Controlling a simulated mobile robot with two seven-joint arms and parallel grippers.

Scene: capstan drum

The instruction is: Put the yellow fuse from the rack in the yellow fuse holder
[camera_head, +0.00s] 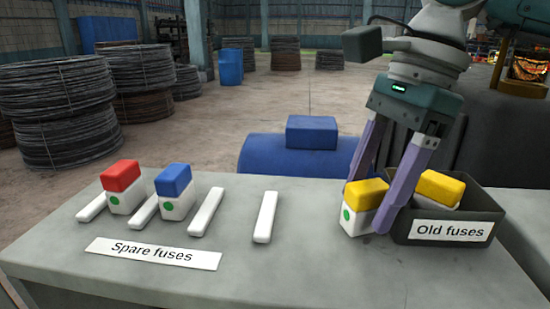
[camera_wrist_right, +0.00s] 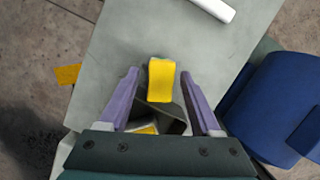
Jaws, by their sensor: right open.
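A yellow fuse (camera_head: 364,205) with a white body and a green dot stands upright on the table, just left of the old fuses box. It also shows in the right wrist view (camera_wrist_right: 161,80). My right gripper (camera_head: 365,208) is open and pointing down, with one finger on either side of this fuse; I cannot tell whether they touch it. A second yellow fuse (camera_head: 441,190) lies tilted in the box. The spare fuses rack's white rails (camera_head: 265,217) hold a red fuse (camera_head: 121,187) and a blue fuse (camera_head: 175,190). I cannot see my left gripper or a yellow holder.
The dark old fuses box (camera_head: 483,203) is close beside my right gripper. A blue drum (camera_head: 262,155) with a blue block (camera_head: 311,132) is behind the table. A spare fuses label (camera_head: 153,253) lies in front of the rails. The table's front middle is clear.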

